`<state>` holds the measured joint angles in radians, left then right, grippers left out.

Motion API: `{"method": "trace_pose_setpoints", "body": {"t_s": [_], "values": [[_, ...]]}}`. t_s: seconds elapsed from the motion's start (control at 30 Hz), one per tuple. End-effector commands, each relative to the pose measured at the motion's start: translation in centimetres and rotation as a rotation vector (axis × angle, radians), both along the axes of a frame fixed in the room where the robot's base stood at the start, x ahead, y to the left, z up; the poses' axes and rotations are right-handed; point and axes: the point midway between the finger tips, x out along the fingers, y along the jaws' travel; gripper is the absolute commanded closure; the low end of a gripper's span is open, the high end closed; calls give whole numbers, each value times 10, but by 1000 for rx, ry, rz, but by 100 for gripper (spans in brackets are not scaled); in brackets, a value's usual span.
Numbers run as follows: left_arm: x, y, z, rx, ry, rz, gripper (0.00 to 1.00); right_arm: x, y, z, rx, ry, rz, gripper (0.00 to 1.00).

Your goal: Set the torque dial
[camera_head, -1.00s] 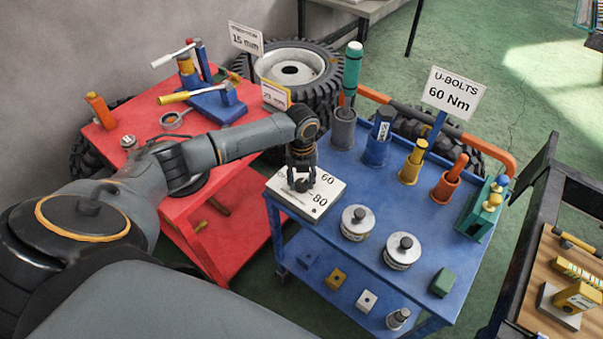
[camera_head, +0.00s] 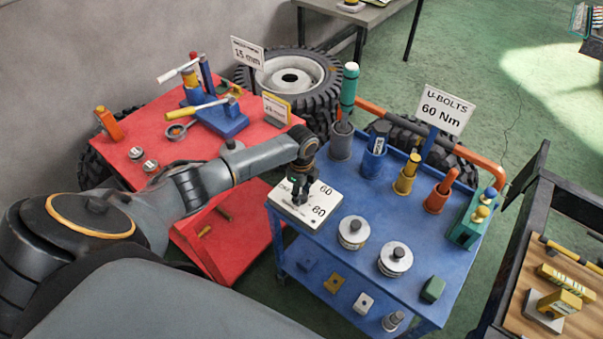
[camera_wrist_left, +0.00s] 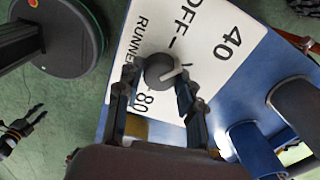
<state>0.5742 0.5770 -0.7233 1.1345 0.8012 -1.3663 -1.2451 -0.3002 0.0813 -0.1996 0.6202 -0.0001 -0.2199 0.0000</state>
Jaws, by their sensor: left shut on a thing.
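The white dial panel (camera_head: 322,208) lies on the near left corner of the blue cart, with 60 and 80 legible. In the left wrist view the panel (camera_wrist_left: 213,62) shows OFF, 40 and 80. My left gripper (camera_head: 298,194) reaches down over it. In the left wrist view its fingers (camera_wrist_left: 157,84) are shut on the round grey dial knob (camera_wrist_left: 158,66). The knob's pale mark points rightward there; I cannot tell the exact setting. A sign (camera_head: 442,108) reads U-BOLTS 60 Nm. A dark gripper, seemingly my right one (camera_wrist_left: 35,122), shows at lower left; its opening is unclear.
The blue cart (camera_head: 330,238) also carries two round metal weights (camera_head: 353,232), colored holders with tools (camera_head: 404,180) and a green block (camera_head: 433,289). A red cart (camera_head: 158,130) with tools stands left, tires (camera_head: 290,80) behind. A dark-framed wooden-top bench (camera_head: 520,318) is at right.

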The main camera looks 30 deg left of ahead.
Motion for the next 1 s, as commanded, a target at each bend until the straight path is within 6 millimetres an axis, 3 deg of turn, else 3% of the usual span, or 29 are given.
{"method": "trace_pose_setpoints", "body": {"t_s": [0.5, 1.0], "values": [[1, 1, 3, 1, -2, 461, 94, 0, 1, 29, 1, -1, 0, 60], [0, 2, 1, 3, -2, 667, 94, 1, 2, 38, 3, 0, -1, 60]]}}
